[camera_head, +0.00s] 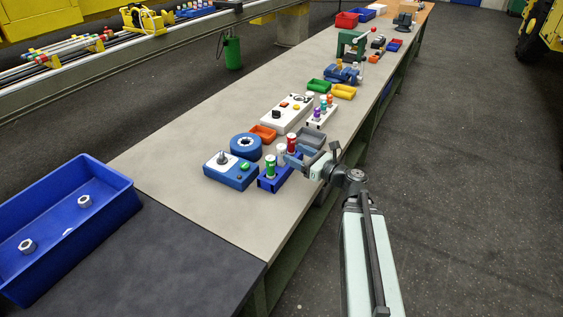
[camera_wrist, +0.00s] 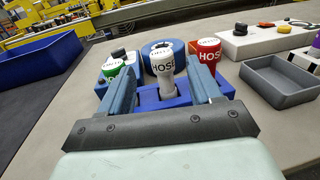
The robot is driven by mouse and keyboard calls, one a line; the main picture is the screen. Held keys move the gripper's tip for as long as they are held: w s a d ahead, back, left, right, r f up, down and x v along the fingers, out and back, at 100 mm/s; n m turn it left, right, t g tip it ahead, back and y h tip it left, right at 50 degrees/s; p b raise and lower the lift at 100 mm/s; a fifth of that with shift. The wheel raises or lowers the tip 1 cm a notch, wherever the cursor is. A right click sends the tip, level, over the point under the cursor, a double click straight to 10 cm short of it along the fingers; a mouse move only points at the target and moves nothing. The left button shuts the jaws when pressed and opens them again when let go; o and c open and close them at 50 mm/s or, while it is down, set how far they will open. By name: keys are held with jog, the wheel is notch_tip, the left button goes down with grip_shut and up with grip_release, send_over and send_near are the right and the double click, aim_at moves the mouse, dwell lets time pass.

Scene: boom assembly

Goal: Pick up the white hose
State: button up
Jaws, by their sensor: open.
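The white hose (camera_wrist: 163,67) stands upright in the middle of a blue holder (camera_wrist: 182,99), with "HOSE" lettering on it. In the head view the white hose (camera_head: 281,153) is partly hidden between its neighbours. A green hose (camera_head: 270,166) stands on one side of it and a red hose (camera_head: 292,143) on the other; the wrist view shows the green one (camera_wrist: 114,70) at left and the red one (camera_wrist: 207,52) at right. My gripper (camera_wrist: 161,82) is open, its two blue-grey fingers on either side of the white hose. I cannot tell whether they touch it.
A blue control box (camera_head: 231,170) and a round blue reel (camera_head: 246,146) stand beside the holder. A grey tray (camera_head: 312,138) is close on the other side. A large blue bin (camera_head: 108,212) with nuts stands at the near left. The bench front is clear.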

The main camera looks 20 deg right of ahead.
aim_at(285, 149)
jog(key=shift+x, duration=3.5)
jog(key=shift+c, duration=0.2)
grip_shut()
